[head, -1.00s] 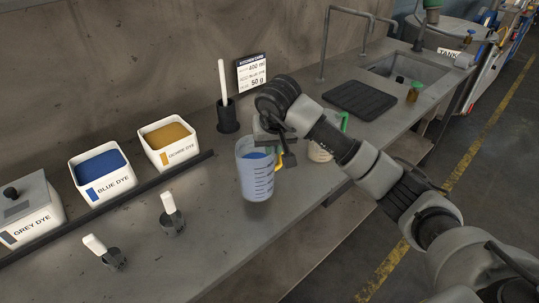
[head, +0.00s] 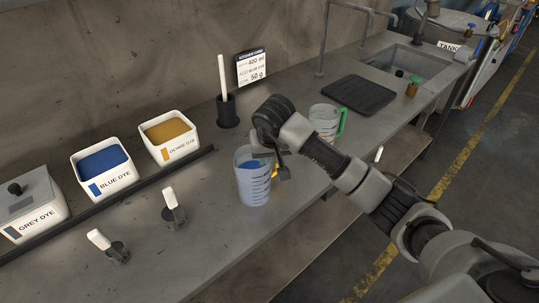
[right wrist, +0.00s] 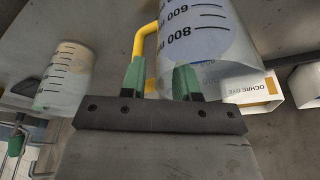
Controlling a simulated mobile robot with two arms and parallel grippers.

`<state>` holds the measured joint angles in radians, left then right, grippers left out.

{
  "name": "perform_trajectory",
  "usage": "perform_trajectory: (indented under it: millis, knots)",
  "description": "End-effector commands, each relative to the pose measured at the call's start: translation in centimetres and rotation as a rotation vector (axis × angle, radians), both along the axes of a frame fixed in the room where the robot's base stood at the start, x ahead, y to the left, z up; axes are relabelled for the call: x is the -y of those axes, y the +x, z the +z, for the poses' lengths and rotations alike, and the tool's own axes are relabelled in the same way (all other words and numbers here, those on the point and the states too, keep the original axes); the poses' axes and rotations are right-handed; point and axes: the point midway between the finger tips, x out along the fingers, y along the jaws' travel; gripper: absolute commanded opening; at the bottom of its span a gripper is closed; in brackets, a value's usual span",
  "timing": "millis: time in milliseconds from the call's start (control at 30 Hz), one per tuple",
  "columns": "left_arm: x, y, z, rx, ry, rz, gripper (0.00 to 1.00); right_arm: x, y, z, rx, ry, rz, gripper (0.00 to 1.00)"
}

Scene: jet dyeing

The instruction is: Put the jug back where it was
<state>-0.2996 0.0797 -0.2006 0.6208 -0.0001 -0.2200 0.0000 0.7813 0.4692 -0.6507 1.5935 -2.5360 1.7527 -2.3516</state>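The jug (head: 254,187) is a clear measuring jug with blue contents and a yellow handle. In the head view it stands upright on the grey bench, in front of the black holder. It also shows at the top of the right wrist view (right wrist: 205,45), with its scale marks. My right gripper (head: 279,171) is at the jug's handle side. In the right wrist view its green fingertips (right wrist: 160,80) are spread wider than the yellow handle (right wrist: 143,45), which runs down close beside the left fingertip. My left gripper is not in view.
A second jug (head: 323,120) with a green handle stands behind my right arm. Blue dye (head: 103,160), ochre dye (head: 170,138) and grey dye (head: 33,203) boxes line the back left. Two small scoops (head: 173,208) (head: 108,246) stand in front. A black mat (head: 359,97) lies before the sink.

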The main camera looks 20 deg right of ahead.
Motion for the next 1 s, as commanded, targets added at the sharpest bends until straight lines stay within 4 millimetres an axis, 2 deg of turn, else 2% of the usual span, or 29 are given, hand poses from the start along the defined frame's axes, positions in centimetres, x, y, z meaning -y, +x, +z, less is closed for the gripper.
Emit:
perform_trajectory:
  millis: [267, 433, 567, 800, 1000]
  knots:
    - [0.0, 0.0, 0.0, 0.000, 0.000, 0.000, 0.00, 0.0, 0.0, 0.0, 0.000, 0.000, 0.000, 0.38]
    - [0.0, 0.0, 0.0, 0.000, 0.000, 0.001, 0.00, 0.0, -0.1, 0.8, 0.002, 0.001, 0.000, 0.38]
    - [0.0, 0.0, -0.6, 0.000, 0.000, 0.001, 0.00, -0.1, -0.7, 2.9, 0.007, -0.001, 0.001, 0.38]
    - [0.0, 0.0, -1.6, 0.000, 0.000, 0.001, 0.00, -0.4, -2.2, 7.9, 0.006, -0.001, -0.001, 0.38]
    - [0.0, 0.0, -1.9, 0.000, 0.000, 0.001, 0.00, -0.6, -3.1, 10.8, 0.002, -0.001, 0.000, 0.38]
